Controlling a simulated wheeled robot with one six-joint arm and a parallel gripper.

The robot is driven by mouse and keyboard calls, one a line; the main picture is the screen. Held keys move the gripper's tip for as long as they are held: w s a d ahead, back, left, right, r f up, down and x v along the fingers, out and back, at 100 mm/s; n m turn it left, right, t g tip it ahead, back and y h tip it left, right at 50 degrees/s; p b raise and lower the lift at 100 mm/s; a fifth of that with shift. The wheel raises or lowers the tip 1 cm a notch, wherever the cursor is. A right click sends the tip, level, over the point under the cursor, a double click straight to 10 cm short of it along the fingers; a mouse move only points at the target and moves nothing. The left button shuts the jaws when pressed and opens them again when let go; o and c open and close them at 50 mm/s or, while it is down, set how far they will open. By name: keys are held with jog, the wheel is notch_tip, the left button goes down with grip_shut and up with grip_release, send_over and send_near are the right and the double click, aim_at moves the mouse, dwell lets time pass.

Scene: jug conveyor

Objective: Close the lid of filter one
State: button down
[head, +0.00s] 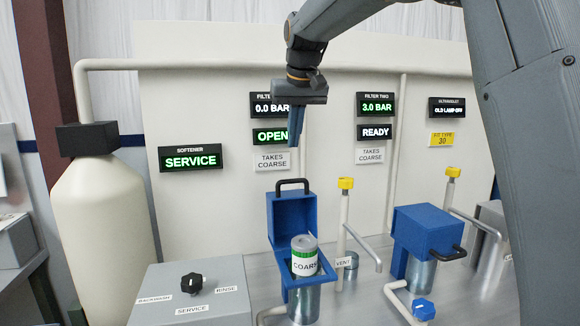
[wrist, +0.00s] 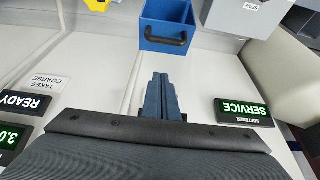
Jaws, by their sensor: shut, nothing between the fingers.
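Filter one's blue lid (head: 285,215) stands raised, with its black handle (head: 293,184) at the top edge. The lid also shows in the wrist view (wrist: 168,15), with its handle (wrist: 166,39) facing me. Below it, a grey cartridge (head: 304,258) with a green band and a COARSE label stands in the open housing (head: 304,302). My gripper (head: 295,140) is shut and empty, pointing down above the lid and apart from it. Its closed fingers (wrist: 161,80) fill the middle of the wrist view.
Filter one's displays read 0.0 BAR and OPEN (head: 271,137). A yellow-topped pipe (head: 345,205) rises right of filter one. Filter two's blue lid (head: 425,228) is down. A grey box with a black knob (head: 192,283) is at the front left. The back panel (head: 215,215) is behind.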

jog(key=p, duration=0.3)
send_over(293, 194)
jog(key=w, duration=0.4)
jog(key=f, duration=0.9)
jog(key=shift+s+a+f, duration=0.1)
jog(key=shift+s+a, duration=0.15)
jog(key=shift+a, duration=0.15)
jog(key=shift+s+d+p, duration=0.25)
jog(key=shift+s+p, duration=0.3)
jog(key=shift+s, duration=0.6)
jog(key=shift+s+d+f+p, duration=0.15)
jog(key=shift+s+p, duration=0.15)
jog(key=shift+s, duration=0.4)
